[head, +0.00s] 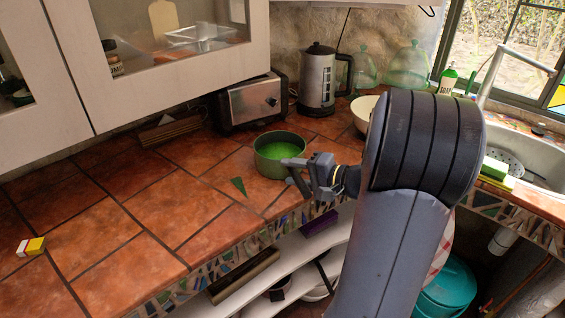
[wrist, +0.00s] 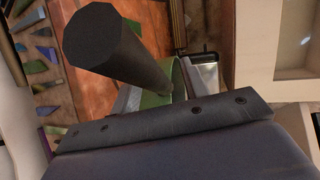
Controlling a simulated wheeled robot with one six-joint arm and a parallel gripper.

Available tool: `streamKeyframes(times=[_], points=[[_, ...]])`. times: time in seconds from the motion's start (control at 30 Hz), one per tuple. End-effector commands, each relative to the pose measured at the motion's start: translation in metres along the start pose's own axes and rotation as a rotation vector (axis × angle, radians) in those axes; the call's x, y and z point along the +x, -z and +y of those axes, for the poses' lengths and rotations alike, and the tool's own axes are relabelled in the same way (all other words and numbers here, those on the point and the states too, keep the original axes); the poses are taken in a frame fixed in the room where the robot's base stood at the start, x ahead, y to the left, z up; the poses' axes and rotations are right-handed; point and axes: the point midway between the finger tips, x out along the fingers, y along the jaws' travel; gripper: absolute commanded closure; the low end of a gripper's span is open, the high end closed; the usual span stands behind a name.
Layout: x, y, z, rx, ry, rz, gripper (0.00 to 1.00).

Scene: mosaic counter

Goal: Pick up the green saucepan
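The green saucepan (head: 279,152) stands upright on the tiled counter, in front of the toaster and kettle. Its dark handle (head: 298,184) points toward the counter's front edge, partly behind my gripper. My gripper (head: 305,168) is at the pan's right side, close to the handle. In the wrist view the dark handle (wrist: 105,40) looms large near the camera, and a strip of green pan wall (wrist: 178,80) shows behind it. I cannot tell whether either finger touches the handle.
A toaster (head: 250,103), a kettle (head: 318,80) and a pale bowl (head: 364,112) stand behind the pan. A yellow and white block (head: 31,247) is far left. The sink (head: 540,155) is at right. The left counter is mostly clear.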

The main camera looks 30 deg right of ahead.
Motion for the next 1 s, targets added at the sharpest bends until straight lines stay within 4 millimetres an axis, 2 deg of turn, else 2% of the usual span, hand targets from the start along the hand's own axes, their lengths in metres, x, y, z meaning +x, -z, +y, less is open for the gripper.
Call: streamKeyframes(times=[0.07,0.5,1.0], points=[[-0.0002,0.0,-0.0001,0.0,0.0,0.0,0.64],[-0.0003,0.0,-0.0001,0.0,0.0,0.0,1.0],[-0.0004,-0.0001,0.0001,0.0,-0.001,0.0,1.0]])
